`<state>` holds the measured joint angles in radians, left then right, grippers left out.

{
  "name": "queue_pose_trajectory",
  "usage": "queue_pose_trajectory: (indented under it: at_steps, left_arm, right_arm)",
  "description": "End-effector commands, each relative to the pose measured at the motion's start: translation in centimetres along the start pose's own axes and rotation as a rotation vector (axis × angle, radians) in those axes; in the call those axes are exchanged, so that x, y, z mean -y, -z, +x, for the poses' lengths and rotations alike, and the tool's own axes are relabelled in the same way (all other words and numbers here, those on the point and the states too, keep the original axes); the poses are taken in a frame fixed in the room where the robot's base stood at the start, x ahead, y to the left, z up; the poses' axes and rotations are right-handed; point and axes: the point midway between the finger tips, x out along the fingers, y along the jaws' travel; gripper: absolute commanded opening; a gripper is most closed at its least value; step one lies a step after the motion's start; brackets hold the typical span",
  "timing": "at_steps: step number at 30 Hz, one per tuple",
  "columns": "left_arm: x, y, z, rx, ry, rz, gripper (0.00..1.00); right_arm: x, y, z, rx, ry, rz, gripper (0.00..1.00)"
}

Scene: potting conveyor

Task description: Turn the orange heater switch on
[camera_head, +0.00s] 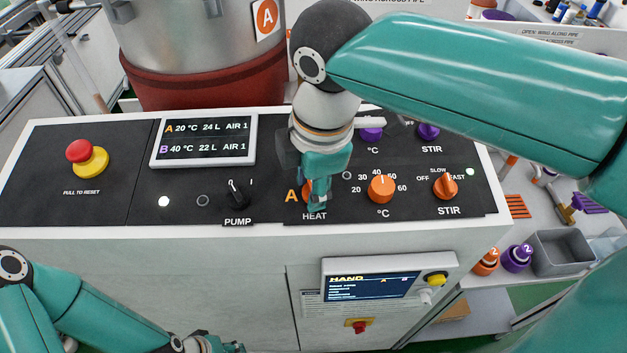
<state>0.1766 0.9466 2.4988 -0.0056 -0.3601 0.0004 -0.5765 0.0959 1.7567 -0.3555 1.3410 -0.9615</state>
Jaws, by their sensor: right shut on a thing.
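The orange heater switch (306,186) sits on the black control panel above the word HEAT, beside the orange letter A. Most of it is hidden behind my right gripper (317,204), which points down from above and is shut on it. Which way the switch points cannot be seen. My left gripper (236,347) is at the bottom edge, low in front of the cabinet and partly cut off. Its fingers are too small and cropped to read.
Right of the switch are an orange °C knob (382,188) and an orange STIR knob (446,187). Left are the black PUMP switch (238,195), a display (204,141) and a red stop button (80,151). A steel vessel (200,45) stands behind the panel.

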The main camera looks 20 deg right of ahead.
Motion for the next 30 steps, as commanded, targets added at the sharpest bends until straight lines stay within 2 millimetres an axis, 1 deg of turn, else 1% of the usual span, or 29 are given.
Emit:
queue_pose_trajectory:
  at_steps: [18, 24, 30]
  left_arm:
    - [0.02, 0.00, 0.05, 0.000, 0.000, 0.000, 0.40]
    - [0.04, 0.00, 0.12, 0.000, 0.000, 0.000, 0.40]
    - [0.06, 0.00, 0.16, 0.000, 0.000, 0.000, 0.40]
  right_arm:
    - [-0.17, -0.06, -0.06, -0.001, -0.049, 0.558, 0.01]
    - [-0.22, -0.08, -0.07, -0.001, -0.061, 0.697, 0.01]
    - [-0.25, -0.10, -0.09, -0.001, -0.068, 0.783, 0.01]
